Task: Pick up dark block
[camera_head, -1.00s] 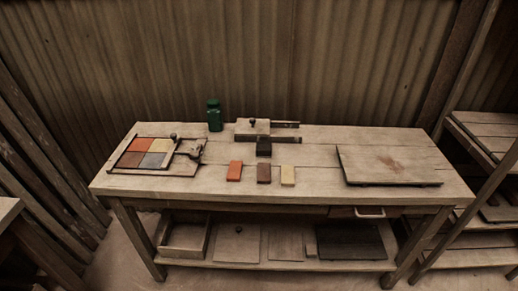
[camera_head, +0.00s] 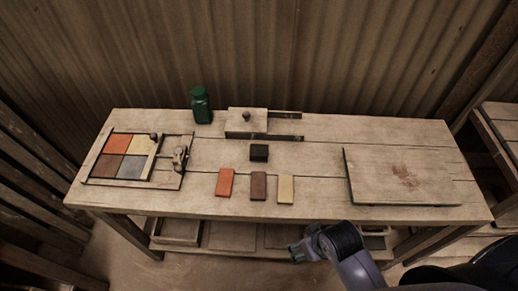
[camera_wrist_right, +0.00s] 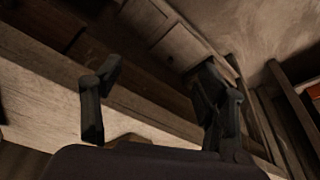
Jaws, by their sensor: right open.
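The dark block (camera_head: 259,152) lies on the workbench (camera_head: 320,160), in front of a wooden press-like piece with a round knob (camera_head: 246,121). In front of it lie an orange tile (camera_head: 225,182), a brown tile (camera_head: 258,185) and a pale yellow tile (camera_head: 286,189). My right gripper (camera_head: 298,250) is below the bench's front edge in the head view, apart from the block. In the right wrist view its two fingers (camera_wrist_right: 150,100) are spread with nothing between them. The dark block does not show there. My left gripper is not in view.
A framed tray with colored squares (camera_head: 88,168) sits at the left of the bench. A green bottle (camera_head: 201,105) stands at the back. A flat board (camera_head: 400,178) lies at the right. The bench top between tiles and board is clear.

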